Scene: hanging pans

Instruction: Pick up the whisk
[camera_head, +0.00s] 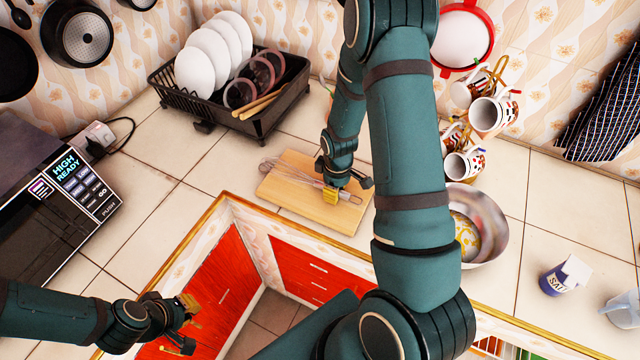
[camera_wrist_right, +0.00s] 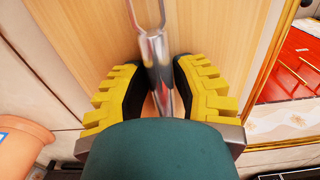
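The metal whisk (camera_head: 285,172) lies on a wooden cutting board (camera_head: 287,209) on the counter, its wire end to the left and its handle to the right. My right gripper (camera_head: 331,196) is down at the board over the handle. In the right wrist view, the shiny handle (camera_wrist_right: 153,50) runs between the yellow, black-padded fingers (camera_wrist_right: 158,85), with a narrow gap beside it, so the fingers look open around it. My left gripper (camera_head: 189,322) is at the lower left, in front of the red cabinets, open and empty.
A black dish rack (camera_head: 262,118) with white plates stands behind the board. A metal pot (camera_head: 490,228) and a mug tree (camera_head: 480,115) stand to the right. A microwave (camera_head: 55,205) is at the left. Counter tiles left of the board are clear.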

